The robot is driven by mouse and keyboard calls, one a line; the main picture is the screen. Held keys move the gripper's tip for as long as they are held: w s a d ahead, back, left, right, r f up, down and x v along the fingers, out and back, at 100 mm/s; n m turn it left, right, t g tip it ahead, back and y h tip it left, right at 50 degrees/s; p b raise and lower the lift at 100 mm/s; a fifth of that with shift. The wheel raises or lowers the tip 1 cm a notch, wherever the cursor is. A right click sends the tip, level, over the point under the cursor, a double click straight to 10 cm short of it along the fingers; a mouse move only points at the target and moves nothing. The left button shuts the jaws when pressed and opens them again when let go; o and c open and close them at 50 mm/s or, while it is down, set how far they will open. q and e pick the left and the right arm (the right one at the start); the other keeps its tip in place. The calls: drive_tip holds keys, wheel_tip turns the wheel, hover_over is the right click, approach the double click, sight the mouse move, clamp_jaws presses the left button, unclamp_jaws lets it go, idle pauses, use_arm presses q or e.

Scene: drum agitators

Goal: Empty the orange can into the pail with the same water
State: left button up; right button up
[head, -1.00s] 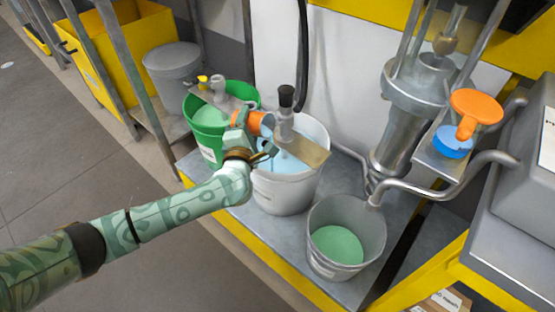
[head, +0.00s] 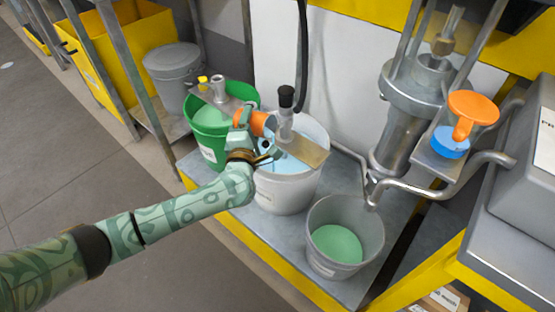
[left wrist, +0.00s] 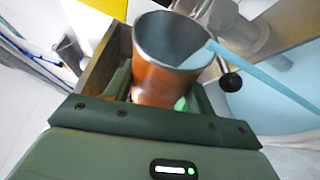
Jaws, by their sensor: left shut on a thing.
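My left gripper (head: 250,137) is shut on the orange can (head: 262,123) and holds it tilted above the white pail (head: 283,192). That pail holds light blue water (head: 316,132). In the left wrist view, the can (left wrist: 158,85) shows its grey inside, and a light blue stream (left wrist: 262,75) runs from its lip down to the right, toward light blue water. A green pail (head: 207,145) with green liquid stands to the left. A grey pail (head: 318,250) with green liquid stands at the front right. My right gripper is not in view.
An agitator with a black knob (head: 286,97) and a flat plate (head: 305,150) sits across the white pail, close to the can. A metal machine (head: 400,130) with pipes stands to the right. The grey bench (head: 250,222) has a yellow front edge.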

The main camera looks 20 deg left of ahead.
use_arm(q)
drive_tip(key=shift+r, duration=0.1)
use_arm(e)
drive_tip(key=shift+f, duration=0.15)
use_arm(q)
drive_tip(key=shift+d, duration=0.1)
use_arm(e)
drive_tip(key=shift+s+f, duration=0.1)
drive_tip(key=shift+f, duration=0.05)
use_arm(q)
drive_tip(key=shift+r, duration=0.1)
drive_tip(key=shift+m, duration=0.3)
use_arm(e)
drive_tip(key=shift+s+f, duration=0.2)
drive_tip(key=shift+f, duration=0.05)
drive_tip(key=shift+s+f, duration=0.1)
use_arm(q)
drive_tip(key=shift+r+t+p, duration=0.1)
drive_tip(key=shift+t+p, duration=0.2)
drive_tip(key=shift+d+m, duration=0.1)
drive_tip(key=shift+m, duration=0.2)
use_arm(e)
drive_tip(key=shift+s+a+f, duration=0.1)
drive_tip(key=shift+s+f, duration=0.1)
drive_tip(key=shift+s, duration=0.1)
use_arm(q)
drive_tip(key=shift+r, duration=0.1)
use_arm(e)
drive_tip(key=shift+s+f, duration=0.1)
